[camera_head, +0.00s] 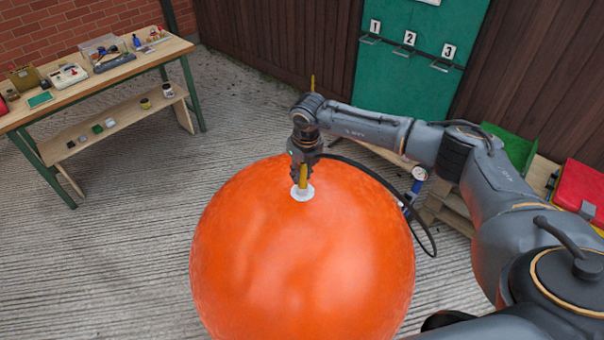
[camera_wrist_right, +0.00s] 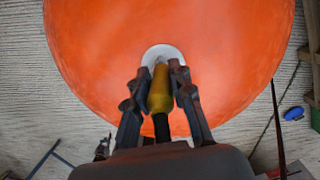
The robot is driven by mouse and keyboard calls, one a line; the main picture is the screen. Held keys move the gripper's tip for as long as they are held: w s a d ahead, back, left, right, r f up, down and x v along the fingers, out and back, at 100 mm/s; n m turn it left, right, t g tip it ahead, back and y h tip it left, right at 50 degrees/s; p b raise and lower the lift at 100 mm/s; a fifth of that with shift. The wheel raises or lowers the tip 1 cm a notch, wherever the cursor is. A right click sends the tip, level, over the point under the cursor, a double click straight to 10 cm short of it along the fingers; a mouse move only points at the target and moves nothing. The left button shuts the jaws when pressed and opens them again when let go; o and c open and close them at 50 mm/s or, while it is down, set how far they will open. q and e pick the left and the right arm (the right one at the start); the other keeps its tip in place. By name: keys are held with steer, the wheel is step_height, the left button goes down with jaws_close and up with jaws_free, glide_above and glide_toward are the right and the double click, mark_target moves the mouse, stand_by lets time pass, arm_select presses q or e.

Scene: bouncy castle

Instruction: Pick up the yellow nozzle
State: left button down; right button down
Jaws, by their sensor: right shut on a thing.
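The yellow nozzle (camera_head: 303,176) stands at the white valve (camera_head: 302,192) on top of a large orange ball (camera_head: 300,260). My right gripper (camera_head: 304,172) is over the valve, shut on the nozzle. In the right wrist view, the nozzle (camera_wrist_right: 160,92) lies between the two dark fingers of the right gripper (camera_wrist_right: 163,85), its tip at the white valve (camera_wrist_right: 162,56). I cannot tell whether the tip is inside the valve or only touching it. A black hose (camera_head: 385,185) runs from near the gripper towards the right. My left gripper is not in view.
A wooden workbench (camera_head: 100,75) with small items stands at the left. A blue pump with a gauge (camera_head: 419,174) is right of the ball. A green board (camera_head: 420,70) with numbered hooks is at the back. A red case (camera_head: 578,190) lies at the right. Floor at the left is clear.

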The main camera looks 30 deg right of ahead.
steer(key=shift+r, duration=0.1)
steer(key=shift+r+b, duration=0.25)
steer(key=shift+b, duration=0.05)
step_height(320, 180, up, 2)
steer(key=shift+r+b, duration=0.1)
steer(key=shift+b, duration=0.65)
steer(key=s+d+r, duration=0.3)
steer(key=s+r, duration=0.3)
steer(key=r, duration=0.1)
steer(key=s+d+r+b, duration=0.1)
steer(key=s+d+r, duration=0.2)
steer(key=s+r, duration=0.3)
steer(key=shift+s+d+r, duration=0.2)
steer(key=shift+d+r, duration=0.05)
steer(key=shift+r, duration=0.8)
